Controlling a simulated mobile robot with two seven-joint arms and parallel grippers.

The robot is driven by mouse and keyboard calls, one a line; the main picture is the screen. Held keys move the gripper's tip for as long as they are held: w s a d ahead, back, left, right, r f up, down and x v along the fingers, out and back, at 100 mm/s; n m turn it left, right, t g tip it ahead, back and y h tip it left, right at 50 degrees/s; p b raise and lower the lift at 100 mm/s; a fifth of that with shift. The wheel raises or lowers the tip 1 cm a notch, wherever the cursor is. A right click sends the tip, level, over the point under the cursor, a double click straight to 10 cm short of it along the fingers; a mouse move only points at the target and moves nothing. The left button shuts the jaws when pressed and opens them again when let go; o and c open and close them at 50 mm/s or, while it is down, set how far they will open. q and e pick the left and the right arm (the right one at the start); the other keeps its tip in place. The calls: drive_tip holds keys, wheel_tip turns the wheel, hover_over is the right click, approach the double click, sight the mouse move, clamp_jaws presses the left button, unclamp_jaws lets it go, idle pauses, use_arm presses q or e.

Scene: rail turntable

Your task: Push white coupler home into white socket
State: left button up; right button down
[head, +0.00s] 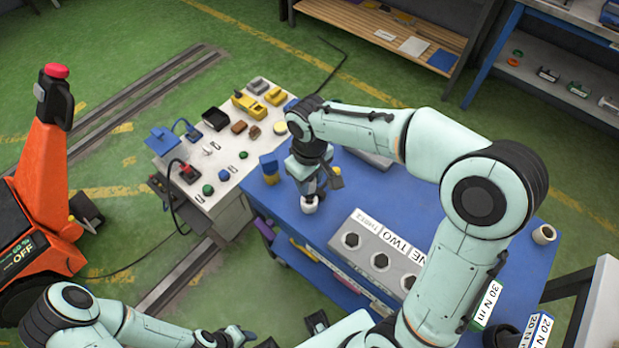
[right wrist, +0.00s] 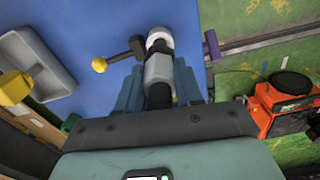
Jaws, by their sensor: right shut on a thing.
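My right gripper (head: 309,187) points down over the blue table. In the right wrist view its fingers (right wrist: 158,88) are shut on a pale cylindrical piece with a dark lower part, seemingly the white coupler (right wrist: 157,68). A white rounded end (right wrist: 159,38) shows at the far end of that piece; I cannot tell whether it is coupler or socket. In the head view a white piece (head: 310,205) with a dark centre shows just below the fingers. No separate socket or gap can be made out. My left gripper (head: 238,338) is at the bottom edge, away from the table; its jaws are unclear.
A lever with a yellow knob (right wrist: 99,64) stands beside the held piece. A grey block with several dark sockets (head: 380,262) is on the blue table (head: 505,262). A white bench (head: 225,160) with small parts adjoins at left. An orange machine (head: 42,190) stands far left.

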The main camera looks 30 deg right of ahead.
use_arm(q)
drive_tip(key=shift+s+f+b, duration=0.45)
drive_tip(key=shift+f+b, duration=0.2)
drive_tip(key=shift+f, duration=0.15)
drive_tip(key=shift+s+f+b, duration=0.4)
drive_tip(key=shift+f+b, duration=0.25)
drive_tip(key=shift+f, duration=0.15)
use_arm(e)
drive_tip(key=shift+f, duration=2.15)
drive_tip(key=c, duration=0.6)
unclamp_jaws()
drive_tip(key=shift+c, duration=0.2)
use_arm(q)
drive_tip(key=shift+w+r+p, duration=0.3)
drive_tip(key=shift+r+p, duration=0.2)
drive_tip(key=shift+r, duration=0.1)
drive_tip(key=shift+w+r+p, duration=0.3)
drive_tip(key=shift+r+p, duration=0.2)
drive_tip(key=shift+r, duration=0.05)
use_arm(e)
wheel_tip(320, 180, up, 14)
drive_tip(key=shift+f, duration=0.25)
